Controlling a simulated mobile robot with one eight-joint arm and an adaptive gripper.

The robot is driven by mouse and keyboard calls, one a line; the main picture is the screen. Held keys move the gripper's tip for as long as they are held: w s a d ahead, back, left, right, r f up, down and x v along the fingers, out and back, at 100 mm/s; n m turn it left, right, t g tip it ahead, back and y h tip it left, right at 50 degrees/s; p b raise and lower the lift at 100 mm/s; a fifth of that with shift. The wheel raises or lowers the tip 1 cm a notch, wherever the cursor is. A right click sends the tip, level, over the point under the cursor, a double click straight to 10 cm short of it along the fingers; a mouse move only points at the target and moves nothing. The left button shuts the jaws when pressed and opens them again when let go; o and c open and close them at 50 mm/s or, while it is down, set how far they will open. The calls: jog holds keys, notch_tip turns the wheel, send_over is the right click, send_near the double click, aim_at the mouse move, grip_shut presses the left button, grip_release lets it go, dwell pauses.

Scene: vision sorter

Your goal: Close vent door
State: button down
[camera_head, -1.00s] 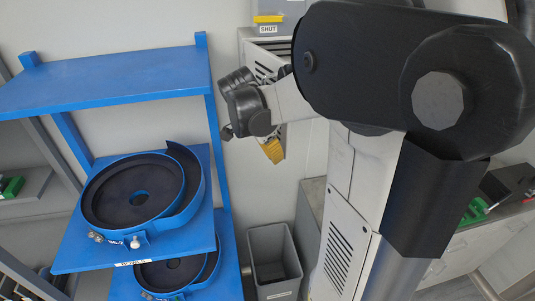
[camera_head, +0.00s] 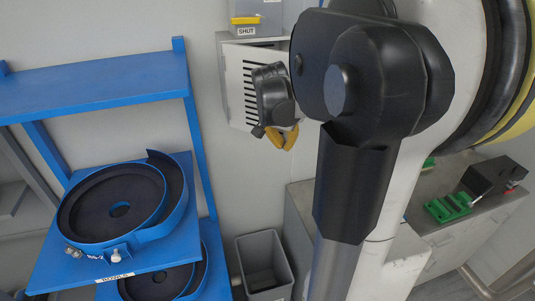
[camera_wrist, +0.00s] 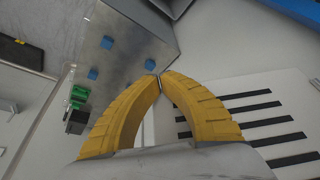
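The vent door (camera_head: 238,88) is a white panel with a row of dark slots, on the grey wall cabinet in the head view. It appears to stand at an angle to the cabinet, with a dark gap along its top; how far it is open is hard to tell. My gripper (camera_head: 287,140) is in front of the door's right side, near its lower part. The slotted door also fills the right of the wrist view (camera_wrist: 235,95). There my yellow fingers (camera_wrist: 160,76) meet at their tips with nothing between them. Contact with the door is unclear.
A grey box labelled SHUT (camera_head: 255,14) sits above the cabinet. A blue shelf (camera_head: 95,85) with round bowls (camera_head: 120,205) stands at left. A grey bin (camera_head: 263,262) is below. Green parts (camera_head: 448,207) and a black box (camera_head: 495,180) lie on the right counter.

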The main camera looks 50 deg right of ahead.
jog(key=w+d+n+t+y+b, duration=0.1)
jog(key=w+d+n, duration=0.5)
jog(key=d, duration=0.6)
jog(key=shift+w+n+t+y+b, duration=0.15)
jog(key=shift+n+t+y+b, duration=0.15)
jog(key=shift+n+t+b, duration=0.5)
